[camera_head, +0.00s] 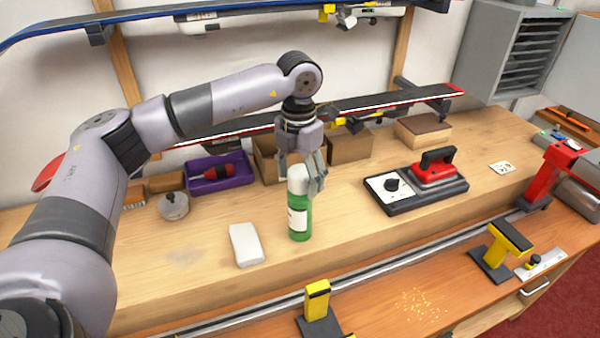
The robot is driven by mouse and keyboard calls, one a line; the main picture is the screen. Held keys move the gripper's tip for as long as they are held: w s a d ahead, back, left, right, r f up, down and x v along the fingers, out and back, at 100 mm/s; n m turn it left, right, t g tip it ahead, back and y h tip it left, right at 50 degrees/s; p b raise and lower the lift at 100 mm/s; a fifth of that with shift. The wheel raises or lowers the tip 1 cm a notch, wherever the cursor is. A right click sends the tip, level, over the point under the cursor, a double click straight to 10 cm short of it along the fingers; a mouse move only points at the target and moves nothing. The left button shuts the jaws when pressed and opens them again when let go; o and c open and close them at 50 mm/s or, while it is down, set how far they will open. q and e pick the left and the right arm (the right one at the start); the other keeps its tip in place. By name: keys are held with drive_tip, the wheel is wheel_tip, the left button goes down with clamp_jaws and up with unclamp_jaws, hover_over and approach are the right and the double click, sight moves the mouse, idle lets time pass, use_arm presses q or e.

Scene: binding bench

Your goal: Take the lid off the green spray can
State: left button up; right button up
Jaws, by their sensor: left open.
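The green spray can (299,222) stands upright on the wooden bench, with a pale label on its side. Its white lid (297,180) is on top of the can. My left gripper (304,180) is open, pointing down right at the lid. One finger shows to the right of the lid; the other seems partly hidden behind it. I cannot tell whether the fingers touch the lid. My right gripper is not in view.
A white block (246,245) lies left of the can. A purple tray (221,176), a round metal pot (173,206) and cardboard boxes (350,147) stand behind. A red iron (435,168) sits on a dark base to the right. Bench space right of the can is clear.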

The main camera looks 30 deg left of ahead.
use_arm(q)
drive_tip(key=shift+c, duration=0.3)
drive_tip(key=shift+c, duration=0.7)
drive_tip(key=c, duration=0.6)
drive_tip(key=shift+c, duration=0.2)
drive_tip(key=shift+r, duration=0.1)
wheel_tip(320, 180, up, 11)
drive_tip(key=shift+w+b, duration=0.1)
drive_tip(key=shift+b, duration=1.1)
wheel_tip(320, 180, up, 9)
drive_tip(key=p, duration=0.2)
hover_over(300, 171)
drive_tip(key=shift+a, duration=0.1)
